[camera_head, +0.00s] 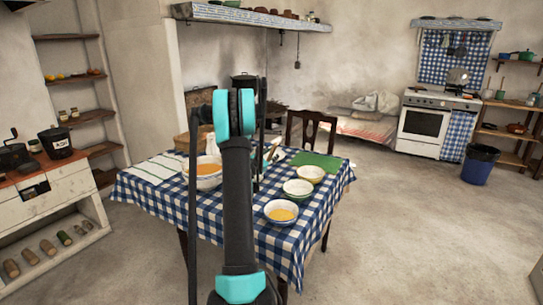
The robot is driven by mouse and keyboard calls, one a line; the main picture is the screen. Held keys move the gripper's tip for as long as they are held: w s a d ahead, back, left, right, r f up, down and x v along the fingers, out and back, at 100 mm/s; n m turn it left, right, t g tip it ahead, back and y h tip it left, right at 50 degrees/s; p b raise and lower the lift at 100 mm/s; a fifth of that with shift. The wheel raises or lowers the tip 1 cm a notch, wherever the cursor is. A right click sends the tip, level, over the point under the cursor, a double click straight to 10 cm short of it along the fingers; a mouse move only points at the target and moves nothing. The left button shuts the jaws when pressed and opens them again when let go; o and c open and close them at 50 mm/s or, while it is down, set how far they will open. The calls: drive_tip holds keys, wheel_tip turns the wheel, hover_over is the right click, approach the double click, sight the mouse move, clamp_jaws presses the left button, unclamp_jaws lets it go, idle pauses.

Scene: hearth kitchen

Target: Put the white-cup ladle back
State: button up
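I cannot make out the white-cup ladle in the head view; it may be hidden behind my black and teal arm, which stands upright across the middle of the picture. My gripper is not visible either, so I cannot see whether it holds anything. A large white bowl (208,183) with orange contents stands on the table (250,238), partly covered by my arm. Some pale and green shapes lie just right of the arm, too small and covered to identify.
A dark chair (313,125) stands behind.

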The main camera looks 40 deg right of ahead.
drive_tip(key=s+a+m+y, duration=0.2)
drive_tip(key=s+a+m, duration=0.15)
drive_tip(key=a, duration=0.65)
drive_tip(key=s+a+m+y, duration=0.1)
drive_tip(key=s+a+m, duration=0.1)
drive_tip(key=s+a, duration=0.5)
drive_tip(key=s+a+f+m+g+y, duration=0.1)
drive_tip(key=s+a+f+m+y, duration=0.2)
drive_tip(key=s+a, duration=0.4)
drive_tip(key=s+a+f+m+g+y, duration=0.1)
drive_tip(key=s+a+f+m+y, duration=0.3)
drive_tip(key=a, duration=1.4)
drive_tip(key=s+a+f+m+y, duration=0.3)
drive_tip(key=s+a+m+y, duration=0.2)
drive_tip(key=s+a, duration=0.5)
drive_tip(key=shift+s+a+f+g+y, duration=0.25)
drive_tip(key=shift+a+g+y, duration=0.15)
drive_tip(key=shift+a+y, duration=0.6)
drive_tip(key=shift+a, duration=0.15)
